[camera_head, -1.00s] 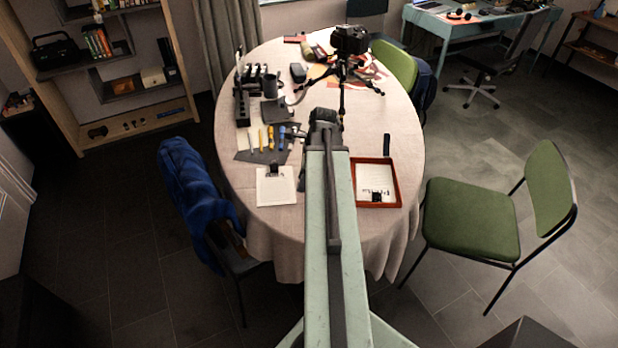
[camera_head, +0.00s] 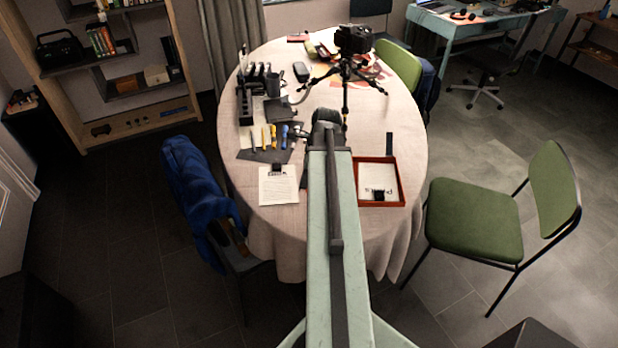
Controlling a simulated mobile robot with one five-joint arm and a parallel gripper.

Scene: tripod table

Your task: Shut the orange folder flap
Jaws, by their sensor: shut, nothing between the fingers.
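An orange-brown framed tray (camera_head: 404,180) with a white sheet lies at the near right. My arm reaches forward over the table's near edge. My gripper (camera_head: 300,132) is at its far end, mostly hidden by the wrist, and looks shut and empty. It is well short of the far orange sheet.
A black camera on a tripod (camera_head: 345,75) stands right of centre. Tools on a dark mat (camera_head: 245,155) and a white clipboard (camera_head: 278,190) lie at left. A blue-draped chair (camera_head: 195,195) and a green chair (camera_head: 470,215) flank the table.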

